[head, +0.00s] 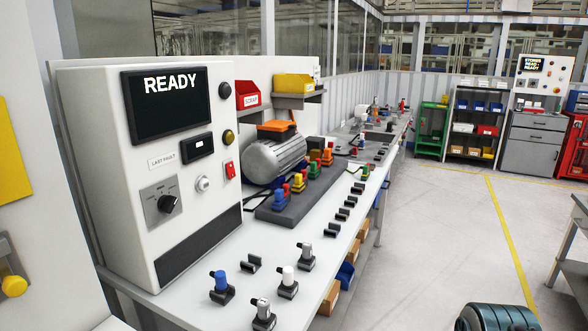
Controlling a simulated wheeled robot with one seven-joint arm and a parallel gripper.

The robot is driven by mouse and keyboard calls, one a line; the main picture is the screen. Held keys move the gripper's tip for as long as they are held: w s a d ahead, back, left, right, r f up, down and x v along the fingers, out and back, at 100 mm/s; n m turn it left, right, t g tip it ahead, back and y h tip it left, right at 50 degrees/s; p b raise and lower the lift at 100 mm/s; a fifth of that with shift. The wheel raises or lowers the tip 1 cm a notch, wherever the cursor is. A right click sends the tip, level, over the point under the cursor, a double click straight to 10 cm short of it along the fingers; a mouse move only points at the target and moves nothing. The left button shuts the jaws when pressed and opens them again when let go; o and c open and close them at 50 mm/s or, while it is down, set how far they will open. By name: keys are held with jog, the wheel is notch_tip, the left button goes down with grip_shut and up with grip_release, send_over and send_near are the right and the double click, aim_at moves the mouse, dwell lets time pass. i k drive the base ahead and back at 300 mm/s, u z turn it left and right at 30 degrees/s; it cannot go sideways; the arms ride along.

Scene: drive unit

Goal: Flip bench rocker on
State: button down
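A white control cabinet (100,150) stands at the near left end of the long bench. Its screen (170,103) reads READY. A small red rocker switch (230,170) sits low on the right of the cabinet's front; which way it is tipped is too small to tell. No label naming it as the bench rocker is readable. My gripper is not in view.
The cabinet front also has a rotary knob (168,203), an amber button (228,137) and a black button (225,90). Upright connectors stand on the near bench top (225,262). A grey motor (275,158) lies behind. The aisle floor (440,230) at right is open.

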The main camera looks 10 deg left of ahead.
aim_at(230, 169)
jog(key=u, duration=0.2)
jog(key=i, duration=0.85)
jog(key=u, duration=0.6)
